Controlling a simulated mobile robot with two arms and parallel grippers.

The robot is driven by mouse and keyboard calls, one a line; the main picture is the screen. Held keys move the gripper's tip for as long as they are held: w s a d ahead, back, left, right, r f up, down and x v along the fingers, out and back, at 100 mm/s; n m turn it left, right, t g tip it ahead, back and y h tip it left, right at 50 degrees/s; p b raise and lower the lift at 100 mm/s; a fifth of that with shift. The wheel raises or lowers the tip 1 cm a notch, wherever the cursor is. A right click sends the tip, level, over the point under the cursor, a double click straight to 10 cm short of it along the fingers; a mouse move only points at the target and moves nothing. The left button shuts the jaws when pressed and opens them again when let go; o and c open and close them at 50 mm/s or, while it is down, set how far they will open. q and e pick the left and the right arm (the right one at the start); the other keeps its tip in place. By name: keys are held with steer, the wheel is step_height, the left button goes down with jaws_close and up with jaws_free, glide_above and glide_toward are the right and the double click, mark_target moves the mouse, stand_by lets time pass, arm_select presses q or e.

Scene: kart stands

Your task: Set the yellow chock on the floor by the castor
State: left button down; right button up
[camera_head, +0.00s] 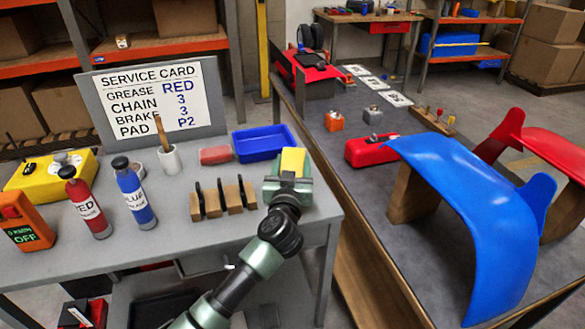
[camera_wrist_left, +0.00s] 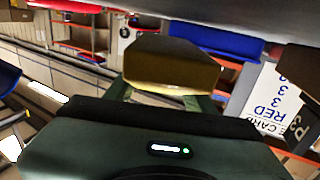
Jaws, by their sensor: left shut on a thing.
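The yellow chock (camera_head: 293,160) is in my left gripper (camera_head: 290,178), over the right end of the grey bench in the head view. In the left wrist view the chock (camera_wrist_left: 170,68) sits between the green fingers of my left gripper (camera_wrist_left: 172,92), which is shut on it. The gripper hides part of the chock. I cannot tell how far it is above the bench top. I cannot make out the castor in either view. My right gripper is not in view.
The grey bench (camera_head: 185,245) holds wooden blocks (camera_head: 222,200), a blue tray (camera_head: 263,143), red and blue bottles, and the service card (camera_head: 150,98). The dark table (camera_head: 375,200) at right carries blue and red curved panels (camera_head: 470,200). A narrow gap separates bench and table.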

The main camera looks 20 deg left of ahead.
mark_target(292, 162)
arm_select(q)
step_height(292, 162, up, 17)
steer(key=p, duration=0.4)
steer(key=s+a+f, duration=0.1)
steer(key=s+f, duration=1.1)
steer(key=s, duration=0.3)
steer(key=s+d+f+m+h, duration=0.1)
steer(key=s+h, duration=0.1)
steer(key=s, duration=0.6)
steer(key=s+f+m+h, duration=0.1)
steer(key=s+f, duration=0.1)
steer(key=s, duration=0.6)
steer(key=shift+d+h, duration=0.4)
steer(key=shift+d+m, duration=0.1)
steer(key=shift+m, duration=0.2)
steer(key=shift+w+f, duration=0.1)
steer(key=shift+f, duration=0.05)
